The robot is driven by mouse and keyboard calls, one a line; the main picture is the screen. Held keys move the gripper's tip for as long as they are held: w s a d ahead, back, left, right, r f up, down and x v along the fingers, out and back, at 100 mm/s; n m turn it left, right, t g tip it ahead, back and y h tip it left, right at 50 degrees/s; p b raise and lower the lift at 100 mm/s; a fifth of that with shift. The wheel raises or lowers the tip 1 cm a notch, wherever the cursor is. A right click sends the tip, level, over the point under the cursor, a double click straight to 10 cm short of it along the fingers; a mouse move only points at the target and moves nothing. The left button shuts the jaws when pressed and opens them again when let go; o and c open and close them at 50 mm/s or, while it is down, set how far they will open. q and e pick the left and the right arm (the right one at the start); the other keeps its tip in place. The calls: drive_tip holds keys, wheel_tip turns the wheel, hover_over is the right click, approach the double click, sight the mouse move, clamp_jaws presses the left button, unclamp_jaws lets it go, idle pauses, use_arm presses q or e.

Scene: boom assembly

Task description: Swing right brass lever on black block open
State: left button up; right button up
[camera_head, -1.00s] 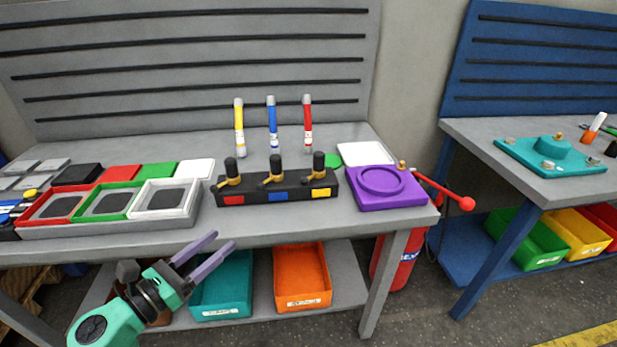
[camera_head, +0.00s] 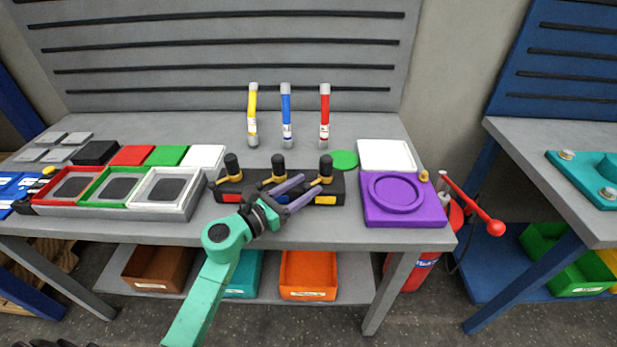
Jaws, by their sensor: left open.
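The black block (camera_head: 232,196) lies on the grey table with yellow, blue and red patches on its front. Three brass levers with black knobs stand along it. The right brass lever (camera_head: 326,180) is at the block's right end, its arm pointing left and toward the front. My left gripper (camera_head: 312,184) is open in front of the block, with its two purple fingers pointing right. The fingertips are close by the right lever; I cannot tell if they touch it. The fingers and wrist hide part of the block's front and middle. My right gripper is out of view.
A purple plate (camera_head: 405,217) with a ring lies right of the block. Yellow, blue and red tubes (camera_head: 324,115) stand behind it. A grey tray (camera_head: 110,212) with coloured frames lies left. A red lever (camera_head: 472,203) juts past the table's right edge.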

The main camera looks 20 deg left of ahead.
use_arm(q)
drive_tip(key=shift+x, duration=0.75)
clamp_jaws()
idle(0.9)
